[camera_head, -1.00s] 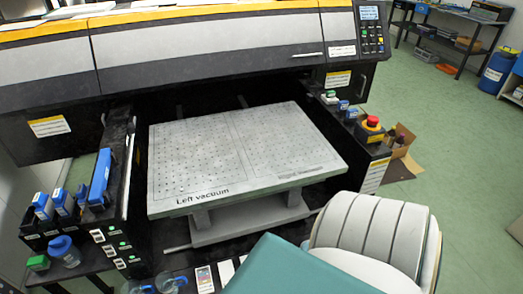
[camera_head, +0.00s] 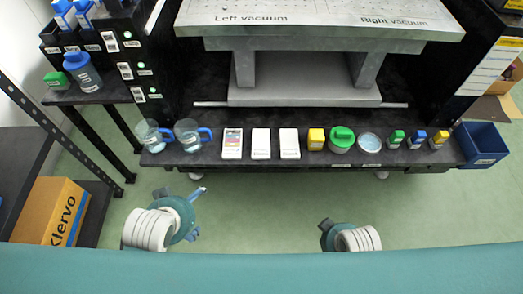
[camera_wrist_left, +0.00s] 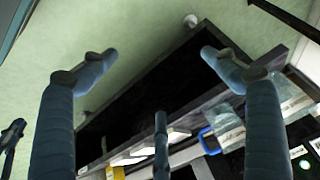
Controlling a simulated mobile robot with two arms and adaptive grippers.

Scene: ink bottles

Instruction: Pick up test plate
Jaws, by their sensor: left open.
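Three flat pale plates lie side by side on the front shelf in the head view: one with a coloured print (camera_head: 232,143), a plain white one (camera_head: 261,144) and another plain white one (camera_head: 289,143). Their labels are too small to read, so I cannot tell which is the test plate. My left gripper (camera_head: 198,212) is in front of the shelf, left of the plates, empty. In the left wrist view its blue-grey fingers (camera_wrist_left: 160,60) are spread open, with the shelf edge beyond them. My right gripper (camera_head: 327,228) is low in front of the shelf, mostly hidden by its arm.
The dark shelf (camera_head: 205,158) also bears two jugs (camera_head: 150,135) (camera_head: 188,136) left of the plates, and a yellow-capped container (camera_head: 316,139), green-lidded jar (camera_head: 342,139), dish (camera_head: 370,142) and small bottles on the right. A blue bin (camera_head: 482,144) hangs at the right end. Green floor is clear in front.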

